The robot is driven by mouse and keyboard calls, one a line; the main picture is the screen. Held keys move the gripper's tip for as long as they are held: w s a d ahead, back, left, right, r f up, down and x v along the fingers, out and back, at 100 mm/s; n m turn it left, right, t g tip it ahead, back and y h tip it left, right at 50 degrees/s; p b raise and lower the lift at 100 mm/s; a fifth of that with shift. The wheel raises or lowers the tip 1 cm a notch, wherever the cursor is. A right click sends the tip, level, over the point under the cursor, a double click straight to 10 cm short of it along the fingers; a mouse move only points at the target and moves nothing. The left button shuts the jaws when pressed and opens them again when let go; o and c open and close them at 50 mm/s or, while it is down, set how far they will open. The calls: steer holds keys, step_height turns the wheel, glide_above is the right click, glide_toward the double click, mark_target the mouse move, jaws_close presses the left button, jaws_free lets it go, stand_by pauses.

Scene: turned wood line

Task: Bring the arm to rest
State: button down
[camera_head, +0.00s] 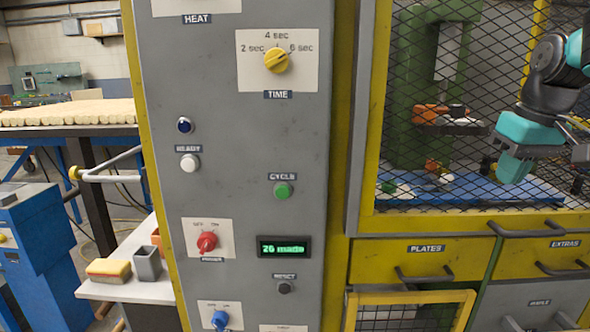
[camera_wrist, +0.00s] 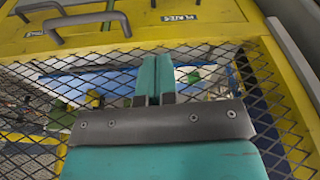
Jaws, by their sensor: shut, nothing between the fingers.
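My gripper (camera_head: 514,168) is teal and hangs at the right in the head view, in front of the mesh guard (camera_head: 420,110). In the wrist view, my gripper (camera_wrist: 153,75) has its two teal fingers together with nothing between them. The mesh guard also shows behind the fingers in the wrist view (camera_wrist: 275,105). My dark wrist and forearm run up to the right edge of the head view. The rest of my arm is out of view.
A grey control panel (camera_head: 235,150) with knobs and buttons stands left of the guard. Below the guard are the PLATES drawer (camera_head: 425,262) and EXTRAS drawer (camera_head: 560,257), both with protruding handles. A side shelf holds a sponge (camera_head: 108,270) and a grey cup (camera_head: 147,263).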

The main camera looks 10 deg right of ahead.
steer(key=s+a+f+n+y, duration=0.1)
steer(key=s+a+f+n, duration=0.15)
steer(key=a, duration=0.65)
steer(key=s+a+f+n+y, duration=0.1)
steer(key=a+f+n, duration=0.15)
steer(key=a, duration=0.75)
steer(key=s+a+f+n+g+y, duration=0.25)
steer(key=s+a+f, duration=0.25)
steer(key=s+a, duration=0.7)
step_height(320, 180, up, 13)
steer(key=p, duration=1.2)
steer(key=shift+w+d+f, duration=0.2)
steer(key=shift+w+d, duration=0.05)
steer(key=shift+d, duration=0.1)
steer(key=shift+n+h, duration=0.25)
